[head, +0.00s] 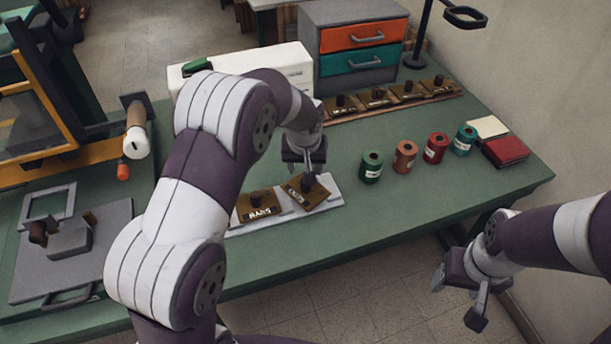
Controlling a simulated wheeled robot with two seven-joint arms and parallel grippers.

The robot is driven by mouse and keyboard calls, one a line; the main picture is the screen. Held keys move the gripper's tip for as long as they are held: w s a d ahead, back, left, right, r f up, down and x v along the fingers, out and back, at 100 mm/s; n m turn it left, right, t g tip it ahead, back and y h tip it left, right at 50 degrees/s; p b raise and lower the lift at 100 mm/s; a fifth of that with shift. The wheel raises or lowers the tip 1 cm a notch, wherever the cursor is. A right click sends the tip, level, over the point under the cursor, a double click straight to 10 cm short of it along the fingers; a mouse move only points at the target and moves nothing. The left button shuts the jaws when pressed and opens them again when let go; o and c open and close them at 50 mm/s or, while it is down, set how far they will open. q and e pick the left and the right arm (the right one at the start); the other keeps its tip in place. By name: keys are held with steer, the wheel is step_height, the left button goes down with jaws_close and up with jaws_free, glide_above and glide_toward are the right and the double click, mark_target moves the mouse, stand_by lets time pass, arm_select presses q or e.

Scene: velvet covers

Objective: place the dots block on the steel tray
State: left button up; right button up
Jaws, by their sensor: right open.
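A brown block (305,194) with a dark knob and a label that I read, not surely, as dots sits turned at an angle on the right part of a pale metal tray (333,203). Beside it on the same tray lies a brown block labelled BARS (258,206). My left gripper (307,170) points down right above the angled block's knob. Its fingertips are small and partly hidden, so I cannot tell whether they grip the knob. My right gripper (458,300) is open and empty, past the table's front edge at the right.
Several similar blocks stand on a wooden rack (440,95) at the back. Green, orange, red and teal cans (405,156) stand right of the tray, with a red pad (505,151) beyond. A drawer cabinet (355,45) is behind. A grey plate with a frame (40,272) lies left.

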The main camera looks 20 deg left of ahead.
arm_select(q)
steer(key=s+a+r+m+g, duration=0.1)
steer(key=s, duration=1)
steer(key=s+a+r+m, duration=0.1)
steer(key=s+r, duration=0.1)
steer(key=s, duration=1)
steer(key=shift+s+a+g+h, duration=0.2)
steer(key=shift+a+g+h, duration=0.1)
steer(key=shift+a+g, duration=0.1)
